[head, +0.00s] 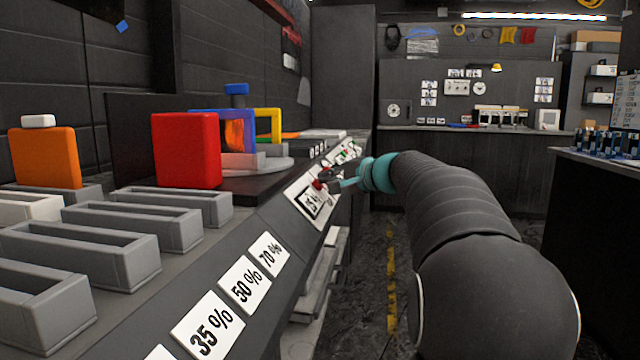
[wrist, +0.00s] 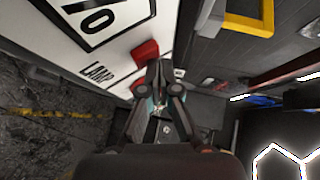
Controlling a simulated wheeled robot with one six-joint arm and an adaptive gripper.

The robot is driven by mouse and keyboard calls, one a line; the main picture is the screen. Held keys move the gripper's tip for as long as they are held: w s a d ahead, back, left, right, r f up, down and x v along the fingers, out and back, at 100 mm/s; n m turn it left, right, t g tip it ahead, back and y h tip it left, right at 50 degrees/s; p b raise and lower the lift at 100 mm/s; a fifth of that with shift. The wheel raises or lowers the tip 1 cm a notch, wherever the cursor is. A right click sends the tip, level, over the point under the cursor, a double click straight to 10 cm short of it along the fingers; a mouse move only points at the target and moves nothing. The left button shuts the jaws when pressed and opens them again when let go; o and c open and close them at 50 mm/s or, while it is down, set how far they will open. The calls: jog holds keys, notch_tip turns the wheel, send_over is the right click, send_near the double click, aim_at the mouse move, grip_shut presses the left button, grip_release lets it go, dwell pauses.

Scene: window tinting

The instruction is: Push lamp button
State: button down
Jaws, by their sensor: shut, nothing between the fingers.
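The lamp button is red and sits on a white panel on the sloped front of the counter. In the head view the red button (head: 319,185) is small and partly hidden by my gripper (head: 328,178). In the wrist view the red button (wrist: 145,51) stands beside printed letters that look like "LAMP". My gripper (wrist: 158,68) is shut and empty, with its fingertips right beside the button. I cannot tell whether they touch it.
Grey slotted holders (head: 110,240) stand on the counter, with an orange block (head: 46,157) and a red block (head: 186,150). Percentage labels (head: 207,325) line the sloped front. A yellow frame (wrist: 250,22) shows in the wrist view. Open floor (head: 375,300) lies right of the counter.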

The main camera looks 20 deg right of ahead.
jog(key=s+d+r+p, duration=0.2)
jog(key=d+r, duration=0.1)
jog(key=r, duration=0.1)
jog(key=shift+s+d+p, duration=0.2)
jog(key=shift+d+p, duration=0.1)
jog(key=shift+p, duration=0.05)
dwell(0.4)
